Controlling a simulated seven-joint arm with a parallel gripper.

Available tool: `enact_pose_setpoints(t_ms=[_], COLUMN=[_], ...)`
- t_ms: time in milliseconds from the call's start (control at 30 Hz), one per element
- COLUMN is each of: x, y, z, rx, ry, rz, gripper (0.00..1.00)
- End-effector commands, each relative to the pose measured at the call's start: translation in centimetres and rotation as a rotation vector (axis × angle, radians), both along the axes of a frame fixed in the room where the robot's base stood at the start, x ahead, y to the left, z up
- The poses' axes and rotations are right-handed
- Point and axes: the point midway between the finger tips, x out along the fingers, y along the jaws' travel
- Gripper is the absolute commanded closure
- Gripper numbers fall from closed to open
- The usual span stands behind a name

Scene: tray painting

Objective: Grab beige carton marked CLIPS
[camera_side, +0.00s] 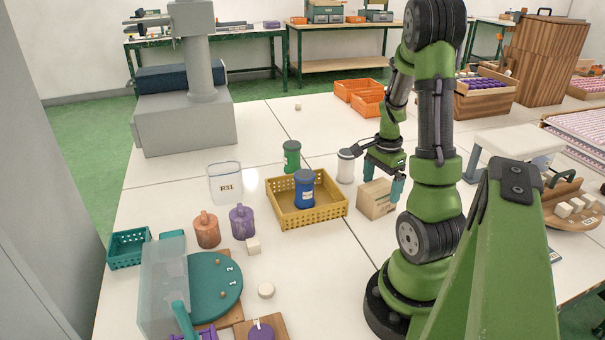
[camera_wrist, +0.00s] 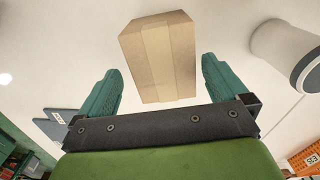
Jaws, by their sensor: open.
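The beige carton (camera_side: 374,200) stands on the white table just right of the yellow basket in the side view. Printing shows on its front, but it is too small to read. My gripper (camera_side: 384,184) is above and close to the carton, with its teal fingers pointing down and partly covering it. In the wrist view the carton (camera_wrist: 158,58) lies ahead, in line with the gap between the open fingers (camera_wrist: 160,88). The fingers are apart and nothing is held. I cannot tell whether a finger touches the carton.
A white canister (camera_side: 345,166) stands close behind the carton; it shows at the right in the wrist view (camera_wrist: 285,50). The yellow basket (camera_side: 285,222) holds a blue jar (camera_side: 304,190). A green jar (camera_side: 292,156) is behind it. Orange crates (camera_side: 358,90) stand farther back.

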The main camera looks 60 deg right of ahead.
Motion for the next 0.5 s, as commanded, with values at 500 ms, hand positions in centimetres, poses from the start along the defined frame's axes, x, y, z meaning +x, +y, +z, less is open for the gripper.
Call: enact_pose_setpoints(t_ms=[500], x=[0.5], y=[0.0], z=[-5.3], rx=[0.0], ry=[0.0], rz=[0.002], gripper=[0.0])
